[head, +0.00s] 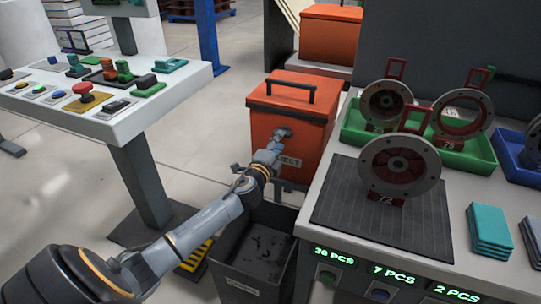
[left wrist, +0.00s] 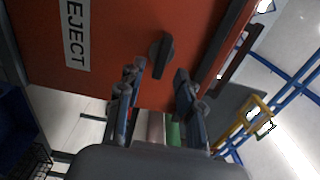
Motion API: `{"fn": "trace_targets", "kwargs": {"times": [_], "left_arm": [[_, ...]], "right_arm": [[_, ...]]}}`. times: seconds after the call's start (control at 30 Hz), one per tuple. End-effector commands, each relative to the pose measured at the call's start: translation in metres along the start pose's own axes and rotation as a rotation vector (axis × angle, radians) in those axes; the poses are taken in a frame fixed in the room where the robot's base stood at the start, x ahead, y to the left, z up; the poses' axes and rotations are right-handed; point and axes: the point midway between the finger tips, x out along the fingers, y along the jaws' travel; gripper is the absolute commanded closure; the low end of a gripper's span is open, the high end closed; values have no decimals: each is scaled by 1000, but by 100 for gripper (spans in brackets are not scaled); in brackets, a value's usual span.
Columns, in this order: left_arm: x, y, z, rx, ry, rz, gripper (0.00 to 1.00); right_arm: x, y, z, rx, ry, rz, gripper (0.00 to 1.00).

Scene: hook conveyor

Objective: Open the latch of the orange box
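The orange box (head: 262,122) stands at the centre of the head view, with a black handle on top and a white label on its front. In the left wrist view its orange front (left wrist: 110,45) carries the label "REJECT" (left wrist: 76,36) and a dark latch (left wrist: 161,56). My left gripper (head: 279,140) reaches the front of the box in the head view and partly covers the label and latch area. In the left wrist view my left gripper (left wrist: 158,88) is open, its fingers apart, with the latch just beyond and between the fingertips. Contact cannot be told. My right gripper is not in view.
A dark open bin (head: 255,245) stands below the gripper. On the right is a workbench (head: 335,150) with flanged parts and green trays. A control panel table (head: 190,82) stands at left. Another orange box (head: 331,38) is behind.

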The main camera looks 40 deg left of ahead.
Motion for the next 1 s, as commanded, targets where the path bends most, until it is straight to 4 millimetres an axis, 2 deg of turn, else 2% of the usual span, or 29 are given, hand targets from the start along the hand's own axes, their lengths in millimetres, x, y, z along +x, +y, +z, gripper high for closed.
{"fn": "trace_targets", "kwargs": {"times": [0.03,0.2,0.4,0.6,1.0], "left_arm": [[-13,2,-1,1,2,3,64],[-48,2,0,1,1,4,64],[-75,2,0,1,0,3,64],[-83,1,0,2,-1,2,64],[-83,1,0,2,0,2,64]], "right_arm": [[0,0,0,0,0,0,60],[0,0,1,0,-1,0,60],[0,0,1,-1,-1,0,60],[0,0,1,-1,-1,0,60],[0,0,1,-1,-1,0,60]]}}
